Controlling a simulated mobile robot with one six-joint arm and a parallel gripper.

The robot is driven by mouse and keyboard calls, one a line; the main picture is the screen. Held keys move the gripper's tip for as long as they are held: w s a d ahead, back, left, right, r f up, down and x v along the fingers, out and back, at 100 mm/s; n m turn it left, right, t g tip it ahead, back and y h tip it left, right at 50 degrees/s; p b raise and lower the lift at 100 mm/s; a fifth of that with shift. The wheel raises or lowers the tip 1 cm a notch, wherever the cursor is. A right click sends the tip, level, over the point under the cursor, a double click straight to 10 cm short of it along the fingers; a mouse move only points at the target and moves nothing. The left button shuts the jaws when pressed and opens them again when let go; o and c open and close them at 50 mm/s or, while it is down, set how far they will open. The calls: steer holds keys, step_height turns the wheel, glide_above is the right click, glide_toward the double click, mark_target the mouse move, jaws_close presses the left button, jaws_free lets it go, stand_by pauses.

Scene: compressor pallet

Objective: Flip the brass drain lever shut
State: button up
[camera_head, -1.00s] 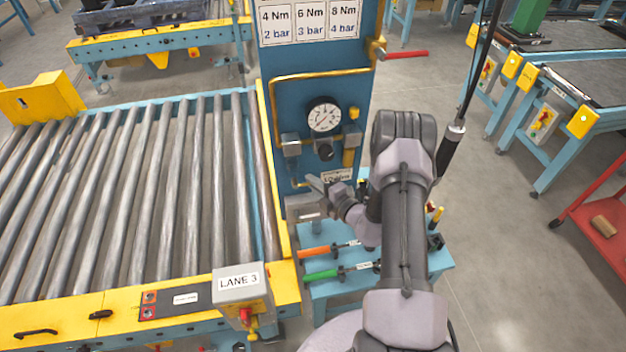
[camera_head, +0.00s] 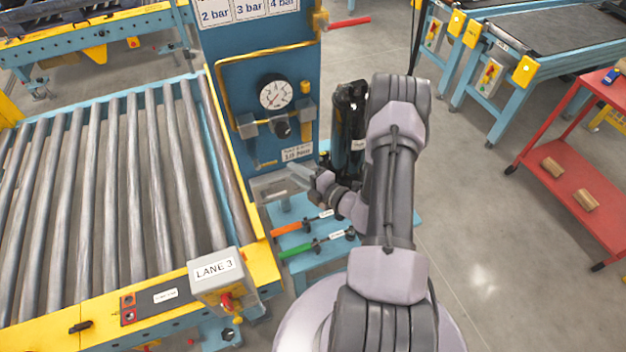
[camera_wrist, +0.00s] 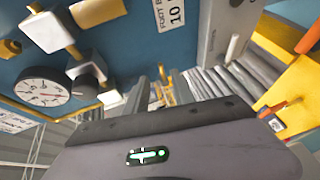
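The blue panel (camera_head: 235,45) carries a round gauge (camera_head: 276,94) with a dark knob (camera_head: 281,129) and grey blocks below it. A brass knob (camera_head: 305,87) sits to the gauge's right, and a short brass bar (camera_head: 265,163) shows low on the panel. I cannot tell for sure which brass part is the drain lever.
A roller conveyor (camera_head: 150,180) with a LANE 3 box (camera_head: 217,283) lies left. A blue stand with orange and green-handled tools (camera_head: 298,250) is below my gripper. A red-handled brass valve (camera_head: 320,22) sticks out at the panel's upper right. A red cart (camera_head: 560,150) stands right, with open floor between.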

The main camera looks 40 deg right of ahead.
steer(key=v, duration=0.8)
steer(key=shift+p, duration=0.35)
steer(key=shift+r, duration=0.1)
steer(key=a+r+n+g+y+b, duration=0.3)
steer(key=a+r+n+g+y, duration=0.3)
steer(key=a+n, duration=0.45)
steer(key=a+r+n+g+y+b, duration=0.2)
steer(key=a+r+n+g+y, duration=0.1)
steer(key=a+r+n, duration=0.55)
steer(key=s+a+r+n+h+b, duration=0.1)
steer(key=s+n+h+b, duration=0.1)
steer(key=n, duration=0.8)
steer(key=s+a+r+n+h+b, duration=0.2)
steer(key=s+n+h, duration=0.2)
steer(key=s+n, duration=0.3)
steer(key=s+a+r+n+g+h+b, duration=0.1)
steer(key=s+n, duration=0.4)
steer(key=n, duration=0.7)
steer(key=a+r+h+b, duration=0.1)
steer(key=h, duration=0.1)
steer(key=shift+n+h, duration=0.3)
steer(key=shift+h, duration=0.1)
